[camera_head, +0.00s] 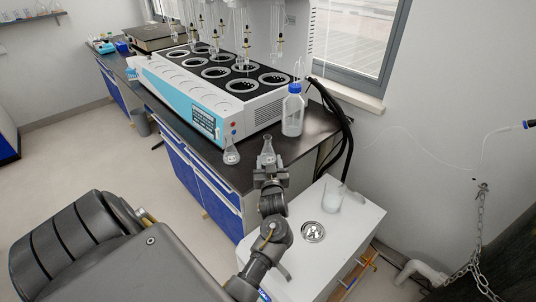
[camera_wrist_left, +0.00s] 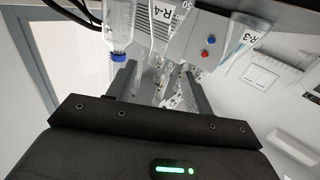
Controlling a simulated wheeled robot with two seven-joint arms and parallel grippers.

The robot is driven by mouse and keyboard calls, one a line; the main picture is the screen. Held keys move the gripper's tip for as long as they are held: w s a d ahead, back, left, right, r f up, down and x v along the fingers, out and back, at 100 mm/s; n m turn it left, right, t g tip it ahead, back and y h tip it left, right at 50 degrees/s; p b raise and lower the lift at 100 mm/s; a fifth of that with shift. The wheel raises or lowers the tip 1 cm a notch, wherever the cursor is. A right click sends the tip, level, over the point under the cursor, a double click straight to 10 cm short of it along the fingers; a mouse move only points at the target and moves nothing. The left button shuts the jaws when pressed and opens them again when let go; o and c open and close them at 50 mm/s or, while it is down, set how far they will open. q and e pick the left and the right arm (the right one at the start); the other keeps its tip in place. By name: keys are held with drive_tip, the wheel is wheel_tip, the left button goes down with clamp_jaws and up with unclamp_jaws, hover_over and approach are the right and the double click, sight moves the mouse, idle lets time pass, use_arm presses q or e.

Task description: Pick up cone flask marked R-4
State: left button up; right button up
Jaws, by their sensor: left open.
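The clear cone flask marked R-4 (camera_head: 267,147) stands on the dark benchtop, just beyond my left gripper (camera_head: 270,172). In the left wrist view, which is upside down, its R-4 label (camera_wrist_left: 161,14) reads at the top. My left gripper (camera_wrist_left: 158,80) is open, with its two fingers spread towards the flask's narrow neck. The clear glass makes it hard to tell how far the neck lies between them. I see no contact. A second cone flask (camera_head: 231,151) stands to the left; the wrist view shows an R-3 label (camera_wrist_left: 243,39). My right gripper is not in view.
A clear bottle with a blue cap (camera_head: 292,112) stands close to the right of the R-4 flask. The blue and white distiller (camera_head: 205,113) is behind the flasks. A white cabinet (camera_head: 350,225) with a beaker (camera_head: 331,196) stands in front at the right.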

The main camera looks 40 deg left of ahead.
sight(268, 145)
use_arm(q)
drive_tip(key=x, duration=0.5)
drive_tip(key=shift+p, duration=0.35)
drive_tip(key=shift+w+a, duration=0.2)
drive_tip(key=shift+a, duration=0.05)
drive_tip(key=shift+p+x, duration=0.6)
drive_tip(key=shift+x, duration=2)
drive_tip(key=shift+f, duration=0.15)
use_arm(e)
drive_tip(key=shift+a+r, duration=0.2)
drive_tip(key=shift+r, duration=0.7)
use_arm(q)
drive_tip(key=shift+c, duration=0.2)
clamp_jaws()
